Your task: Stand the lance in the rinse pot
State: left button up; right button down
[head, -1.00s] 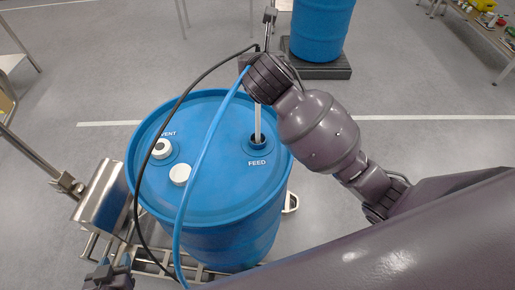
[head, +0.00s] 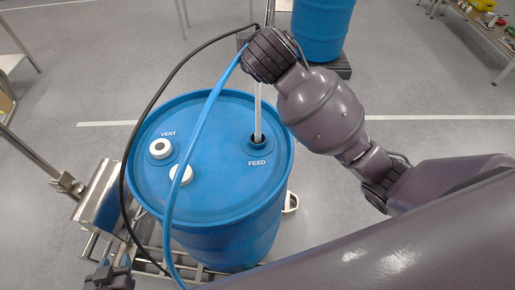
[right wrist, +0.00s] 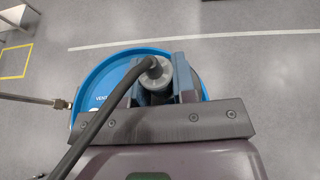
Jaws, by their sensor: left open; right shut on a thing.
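My right gripper (right wrist: 158,85) is shut on the head of the lance (right wrist: 154,70); my wrist mostly hides this grip in the head view. The lance's pale tube (head: 258,112) runs down upright into the FEED opening (head: 258,143) of the blue drum (head: 225,205). Its lower end is hidden inside. A shiny steel vessel (head: 97,193), perhaps the rinse pot, is left of the drum; its opening is not clear. My left gripper (head: 108,276) is open and empty at the lower left, in front of the vessel.
A black cable (head: 129,150) and a blue hose (head: 199,135) arch over the drum lid. The lid has a white VENT fitting (head: 160,148) and a white cap (head: 181,174). Another blue drum (head: 322,28) stands behind. Open floor lies around them.

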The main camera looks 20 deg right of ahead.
jog(key=shift+r, duration=2.7)
jog(key=shift+s+f, duration=0.1)
